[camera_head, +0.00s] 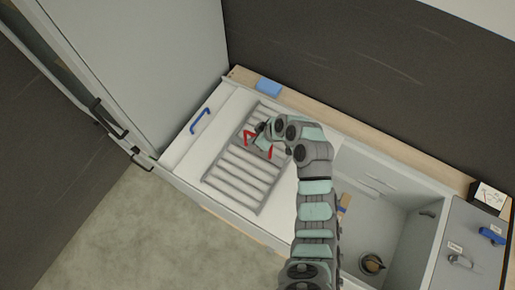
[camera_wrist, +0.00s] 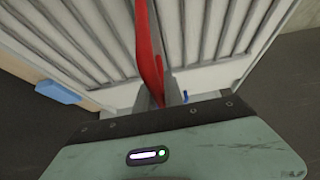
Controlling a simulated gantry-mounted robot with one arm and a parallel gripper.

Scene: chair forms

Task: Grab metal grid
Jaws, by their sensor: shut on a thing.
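The grey metal grid (camera_head: 236,180), a slatted panel, lies on a white surface inside a white-edged bay. In the wrist view its slats (camera_wrist: 95,40) fill the upper part. A red handle (camera_head: 248,137) stands on the grid, partly hidden by my gripper. My gripper (camera_head: 262,138) is over the upper middle of the grid. In the wrist view the red handle (camera_wrist: 149,55) runs down between my fingers (camera_wrist: 158,98), which are shut on it. I cannot tell whether the grid is lifted.
A blue handle (camera_head: 200,120) lies left of the grid. A blue block (camera_head: 268,87) sits on the wooden ledge behind. A tall white cabinet (camera_head: 140,50) stands at the left. A sink-like bay (camera_head: 385,215) with a round pot (camera_head: 372,264) is at the right.

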